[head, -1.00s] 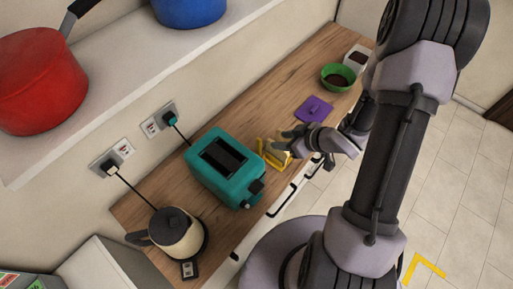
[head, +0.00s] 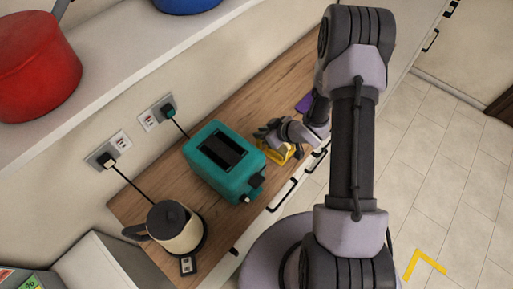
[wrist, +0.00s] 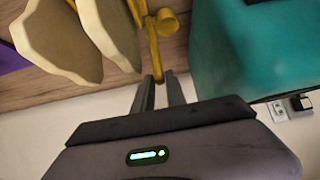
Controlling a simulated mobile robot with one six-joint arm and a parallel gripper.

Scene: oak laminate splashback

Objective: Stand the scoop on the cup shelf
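My gripper (wrist: 158,80) is near the front edge of the counter, beside the teal toaster, and it also shows in the head view (head: 268,132). Its two fingers stand a narrow gap apart in the wrist view. A yellow bar with a small round, cup-like end (wrist: 167,22) runs up from between or just beyond the fingertips. I cannot tell whether this is the scoop or part of the yellow rack (head: 287,153), nor whether the fingers touch it. I cannot make out a cup shelf for certain.
The teal toaster (head: 225,165) stands close beside the gripper. A kettle (head: 175,228) stands at the counter's near end. A wall shelf (head: 110,65) above holds a red pot (head: 38,68) and a blue pot. A purple item (head: 304,103) is partly behind my arm.

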